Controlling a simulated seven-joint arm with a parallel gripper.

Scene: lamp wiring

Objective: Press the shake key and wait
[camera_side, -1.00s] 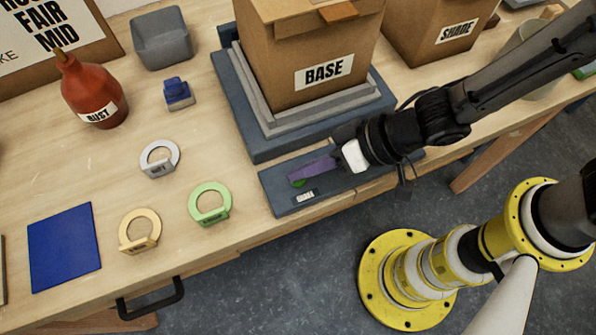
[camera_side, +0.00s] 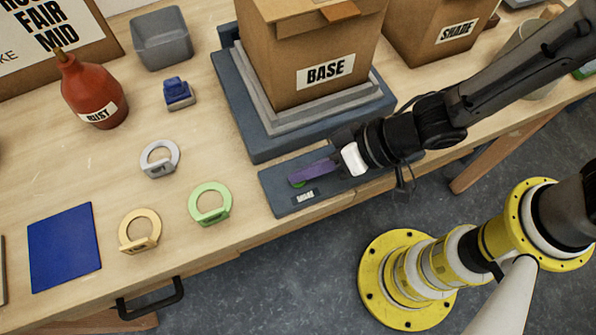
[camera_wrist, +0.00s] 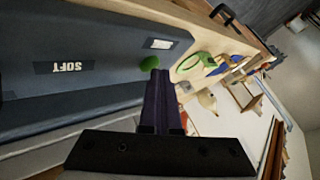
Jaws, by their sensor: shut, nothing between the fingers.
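The shake key is a green button (camera_side: 298,184) on the blue-grey front panel (camera_side: 277,201) of the platform under the BASE box. It also shows as a green dome in the wrist view (camera_wrist: 149,63). My gripper (camera_side: 297,178) is shut and empty, its purple fingers tilted low over the panel. Its fingertips in the wrist view (camera_wrist: 158,76) are right at the button and partly cover it in the side view. I cannot tell whether the button is pushed down. A small label (camera_side: 305,196) sits beside the button.
The BASE box (camera_side: 285,75) stands on the stepped platform behind my gripper. The SHADE box (camera_side: 425,30) is at the back right.

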